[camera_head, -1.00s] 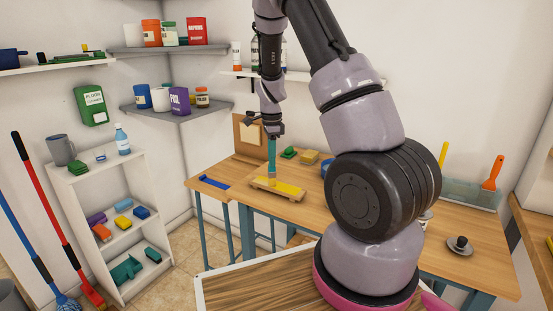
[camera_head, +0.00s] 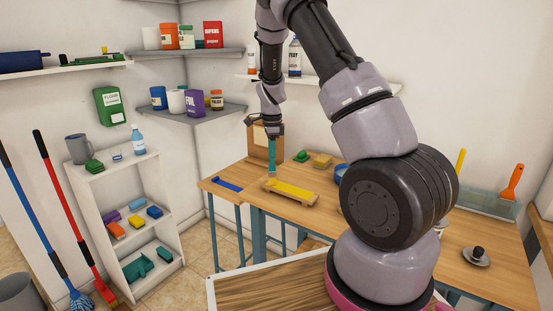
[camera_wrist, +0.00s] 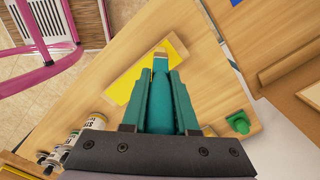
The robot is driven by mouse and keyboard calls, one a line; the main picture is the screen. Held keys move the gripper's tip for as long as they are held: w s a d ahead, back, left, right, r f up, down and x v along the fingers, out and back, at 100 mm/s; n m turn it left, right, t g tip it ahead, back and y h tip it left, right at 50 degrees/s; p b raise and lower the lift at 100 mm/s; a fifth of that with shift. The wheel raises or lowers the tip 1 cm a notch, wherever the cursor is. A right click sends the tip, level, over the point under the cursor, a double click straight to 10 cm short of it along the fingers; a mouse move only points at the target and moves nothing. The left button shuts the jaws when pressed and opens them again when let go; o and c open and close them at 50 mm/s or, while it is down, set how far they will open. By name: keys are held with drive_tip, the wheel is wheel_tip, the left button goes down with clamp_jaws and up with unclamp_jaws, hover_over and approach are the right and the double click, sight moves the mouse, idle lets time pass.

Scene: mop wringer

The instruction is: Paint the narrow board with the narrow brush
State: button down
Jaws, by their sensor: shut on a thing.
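My gripper (camera_head: 273,132) is shut on a teal-handled brush (camera_head: 272,153), which points down with its pale tip at the left end of a board (camera_head: 306,204) on the wooden table. Yellow paint covers much of the board's top. In the wrist view, the brush (camera_wrist: 160,105) sits between the fingers of my gripper (camera_wrist: 160,80). Its tip lies over the edge of the yellow area, and I cannot tell if it touches. The handle hides part of the board.
A blue strip (camera_head: 228,185) lies on the table's left end. Cans (camera_wrist: 95,122) show in the wrist view. A white shelf unit (camera_head: 125,200) stands left.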

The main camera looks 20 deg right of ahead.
drive_tip(key=s+d, duration=0.9)
drive_tip(key=s, duration=0.3)
drive_tip(key=shift+s+d, duration=0.3)
drive_tip(key=shift+d, duration=0.1)
idle(2.5)
wheel_tip(320, 180, up, 7)
idle(0.7)
idle(0.4)
